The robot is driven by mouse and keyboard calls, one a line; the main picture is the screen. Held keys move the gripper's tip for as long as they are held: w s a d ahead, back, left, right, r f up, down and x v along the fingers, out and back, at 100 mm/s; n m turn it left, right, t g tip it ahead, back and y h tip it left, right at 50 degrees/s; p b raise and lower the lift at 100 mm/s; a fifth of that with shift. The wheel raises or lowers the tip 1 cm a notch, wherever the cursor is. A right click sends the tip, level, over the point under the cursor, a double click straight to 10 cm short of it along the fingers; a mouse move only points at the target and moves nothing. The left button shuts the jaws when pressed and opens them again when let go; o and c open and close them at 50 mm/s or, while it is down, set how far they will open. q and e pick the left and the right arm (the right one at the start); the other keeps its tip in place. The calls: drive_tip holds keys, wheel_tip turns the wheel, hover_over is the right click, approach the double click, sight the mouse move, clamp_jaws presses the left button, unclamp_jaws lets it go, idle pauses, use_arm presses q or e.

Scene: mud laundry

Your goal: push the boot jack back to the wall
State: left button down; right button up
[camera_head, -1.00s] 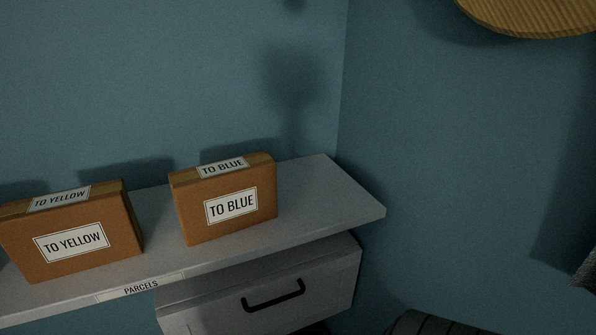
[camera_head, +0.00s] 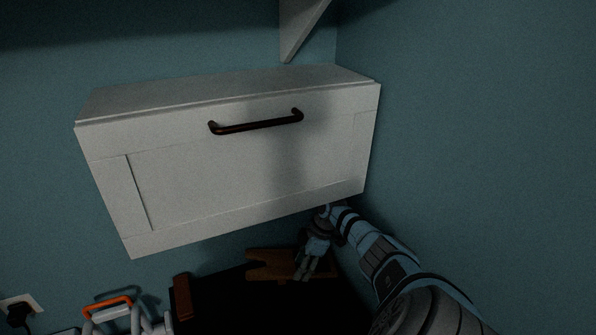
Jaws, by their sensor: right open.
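The boot jack (camera_head: 266,264) looks like a flat brown wooden board with a notched left end. It lies low in the dark near the corner, below the white cabinet. My right arm comes in from the lower right, and my right gripper (camera_head: 306,272) points down at the board's right part. The gripper is open and hides some of the board. I cannot tell whether its fingers touch the board. My left gripper is not in view.
A white wall cabinet (camera_head: 240,170) with a dark handle hangs just above the arm. The right wall (camera_head: 470,150) is close to the arm. A brown block (camera_head: 182,297) and a pale object with an orange handle (camera_head: 108,306) are at lower left, by a wall socket (camera_head: 32,301).

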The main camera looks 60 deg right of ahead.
drive_tip(key=shift+w+d+r+n+y+b, duration=0.1)
drive_tip(key=shift+w+d+n+y+b, duration=0.05)
drive_tip(key=shift+w+n+y+b, duration=0.2)
drive_tip(key=shift+w+r, duration=0.1)
drive_tip(key=shift+r, duration=0.25)
drive_tip(key=shift+r+t, duration=0.25)
drive_tip(key=shift+t, duration=0.05)
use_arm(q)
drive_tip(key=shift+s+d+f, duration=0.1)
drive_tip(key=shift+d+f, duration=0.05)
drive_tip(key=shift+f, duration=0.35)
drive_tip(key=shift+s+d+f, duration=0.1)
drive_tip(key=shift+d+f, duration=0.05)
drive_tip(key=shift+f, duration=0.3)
use_arm(e)
drive_tip(key=shift+w, duration=0.1)
